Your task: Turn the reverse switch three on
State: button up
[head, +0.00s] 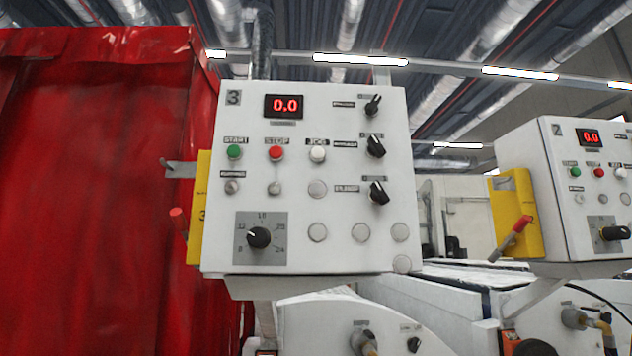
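A white control box marked 3 (300,240) hangs at the centre of the head view. Its right side carries a column of black rotary switches: a top one (373,105), a middle one (375,146) and a bottom one (379,192). The top handle leans up and right; the middle and bottom handles lean up and left. Their small labels are too blurred to tell which is the reverse switch. The red display (285,106) reads 0.0. My gripper is not in view.
Box three also has green, red and white buttons (276,153) and a black dial (259,237). A red curtain (90,180) fills the left. A yellow holder with a red lever (179,222) is beside the box. A second box marked 2 (560,215) stands right.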

aim_at(375, 147)
jog(key=k, duration=0.5)
jog(key=u, duration=1.7)
jog(key=i, duration=0.7)
jog(key=z, duration=1.95)
